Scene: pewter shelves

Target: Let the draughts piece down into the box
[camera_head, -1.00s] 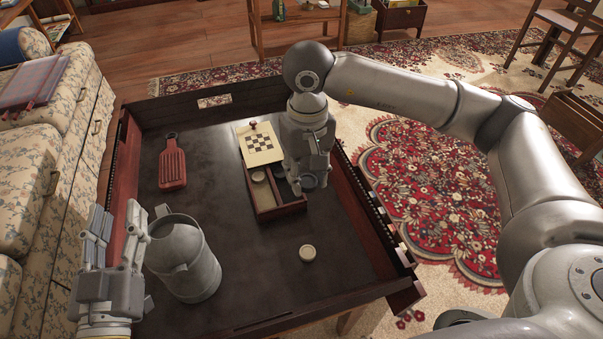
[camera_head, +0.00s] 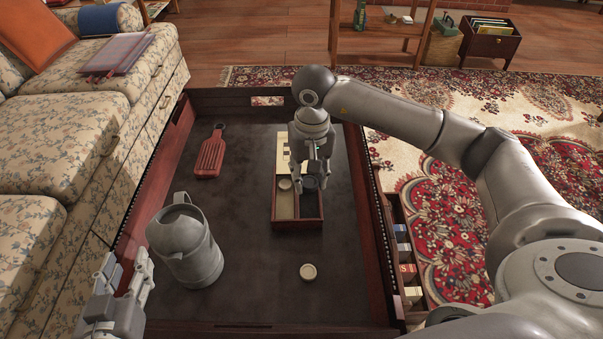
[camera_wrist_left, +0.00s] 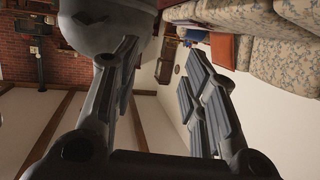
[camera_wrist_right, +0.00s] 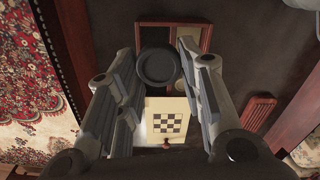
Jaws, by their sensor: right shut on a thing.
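The dark draughts piece (camera_wrist_right: 157,66) is between the fingertips of my right gripper (camera_head: 312,172), which is shut on it. In the head view the piece (camera_head: 310,183) is over the right compartment of the wooden box (camera_head: 298,224); the height between them is hard to tell. The box has two compartments, and a light piece (camera_head: 285,184) lies in the left one. The cream checkered lid (camera_wrist_right: 168,118) is at the box's far end, partly hidden by my right gripper in the head view. My left gripper (camera_head: 122,282) is open and empty at the lower left.
Another light piece (camera_head: 308,271) lies on the dark tabletop nearer me. A grey jug (camera_head: 186,245) stands near my left gripper. A red slotted board (camera_head: 211,155) lies at the back left. Raised wooden walls edge the table (camera_head: 255,275).

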